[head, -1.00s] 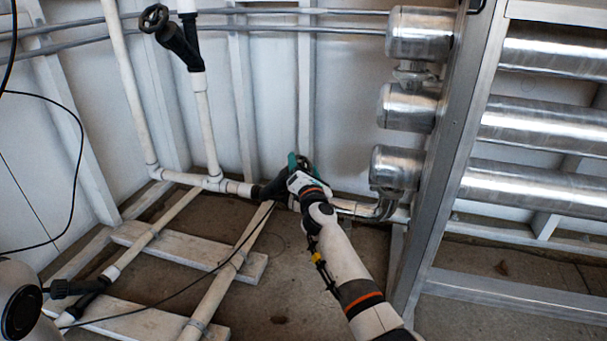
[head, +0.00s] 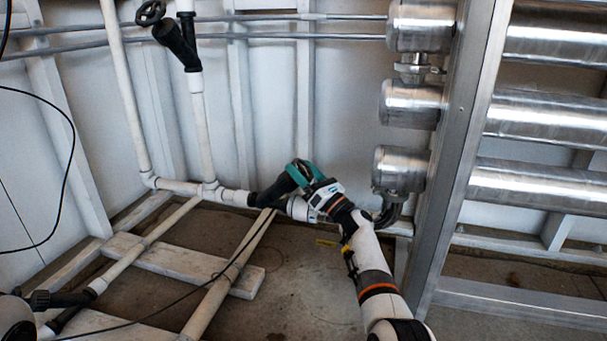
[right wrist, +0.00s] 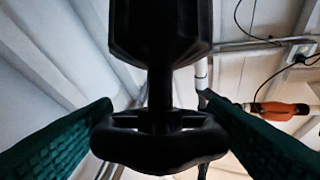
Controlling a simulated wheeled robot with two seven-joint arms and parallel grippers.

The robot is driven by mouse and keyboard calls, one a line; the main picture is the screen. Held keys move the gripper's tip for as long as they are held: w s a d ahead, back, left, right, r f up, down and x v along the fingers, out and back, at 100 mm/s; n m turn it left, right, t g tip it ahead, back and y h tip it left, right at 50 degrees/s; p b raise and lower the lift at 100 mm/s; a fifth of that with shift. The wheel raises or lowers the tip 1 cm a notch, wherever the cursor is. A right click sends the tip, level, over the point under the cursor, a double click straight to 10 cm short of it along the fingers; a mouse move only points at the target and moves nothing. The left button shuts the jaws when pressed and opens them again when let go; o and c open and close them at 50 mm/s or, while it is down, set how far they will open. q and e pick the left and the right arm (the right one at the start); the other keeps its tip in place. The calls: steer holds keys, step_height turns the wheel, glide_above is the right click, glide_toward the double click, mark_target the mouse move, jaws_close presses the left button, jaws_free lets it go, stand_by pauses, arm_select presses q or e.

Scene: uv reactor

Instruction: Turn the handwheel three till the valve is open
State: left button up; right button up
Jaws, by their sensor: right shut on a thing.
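A black handwheel (right wrist: 160,145) on a dark stem sits between the two green fingers in the right wrist view, below the dark valve body (right wrist: 160,30). In the head view, the black valve (head: 272,192) sits low on the white pipe run at the wall; its handwheel is mostly hidden by my gripper. My right gripper (head: 302,174) is shut on this handwheel, its arm reaching in from the lower right. How far the valve is turned cannot be told. My left gripper is not in view.
Another black valve with a handwheel (head: 150,13) stands at upper left, and a dark valve (head: 62,298) lies at lower left. Steel cylinders (head: 402,170) and a metal frame post (head: 450,170) stand right of my arm. A thin black cable crosses the floor pipes.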

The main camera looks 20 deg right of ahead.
mark_target(304, 168)
steer(key=shift+f+n+g+y, duration=0.1)
steer(key=shift+n+g+y, duration=0.2)
steer(key=shift+n+y, duration=0.2)
steer(key=o, duration=0.9)
step_height(304, 168, up, 10)
steer(key=p, duration=0.8)
